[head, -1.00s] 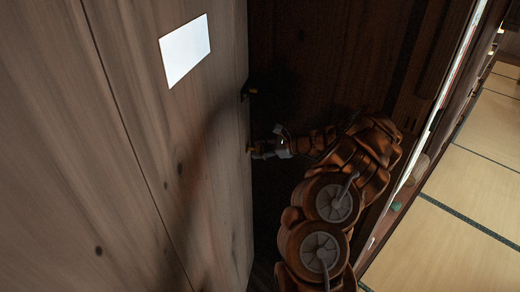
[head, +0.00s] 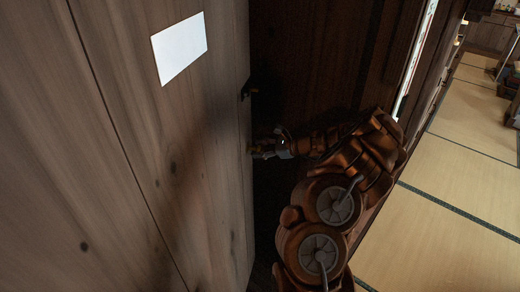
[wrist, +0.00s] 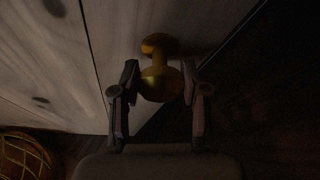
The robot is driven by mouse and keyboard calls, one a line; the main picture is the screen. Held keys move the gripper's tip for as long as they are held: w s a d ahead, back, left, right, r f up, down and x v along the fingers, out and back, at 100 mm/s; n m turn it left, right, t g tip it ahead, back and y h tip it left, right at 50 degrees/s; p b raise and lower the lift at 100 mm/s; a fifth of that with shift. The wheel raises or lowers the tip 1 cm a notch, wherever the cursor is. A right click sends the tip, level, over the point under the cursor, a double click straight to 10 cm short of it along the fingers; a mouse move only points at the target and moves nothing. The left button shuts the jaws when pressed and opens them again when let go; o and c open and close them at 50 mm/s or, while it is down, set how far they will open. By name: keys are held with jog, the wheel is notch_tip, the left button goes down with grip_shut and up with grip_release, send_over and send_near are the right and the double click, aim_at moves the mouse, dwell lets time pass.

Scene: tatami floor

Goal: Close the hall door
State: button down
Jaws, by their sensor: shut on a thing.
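The hall door (head: 150,150) is a wooden plank door that fills the left of the head view, with a white sheet (head: 179,48) on it. It also shows in the wrist view (wrist: 145,20). A round brass knob (wrist: 160,85) stands out near the door's edge. My gripper (wrist: 160,92) is shut on the knob, with one finger on each side. In the head view my gripper (head: 254,152) is at the door's edge, and the knob is mostly hidden there. A dark latch piece (head: 248,89) sits above it on the edge.
A dark wooden wall (head: 310,60) lies behind my arm. Tatami floor (head: 440,240) is open at the right, with furniture (head: 490,35) at the far upper right. In the wrist view a round golden-brown patterned thing (wrist: 25,155) shows at the lower left.

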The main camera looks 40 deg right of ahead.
jog(key=shift+a, duration=0.2)
jog(key=c, duration=0.6)
grip_release()
jog(key=shift+s+d, duration=0.15)
jog(key=shift+d, duration=0.15)
jog(key=shift+o, duration=0.2)
send_near(247, 128)
jog(key=x, duration=0.4)
jog(key=shift+w, duration=0.25)
jog(key=shift+a, duration=0.1)
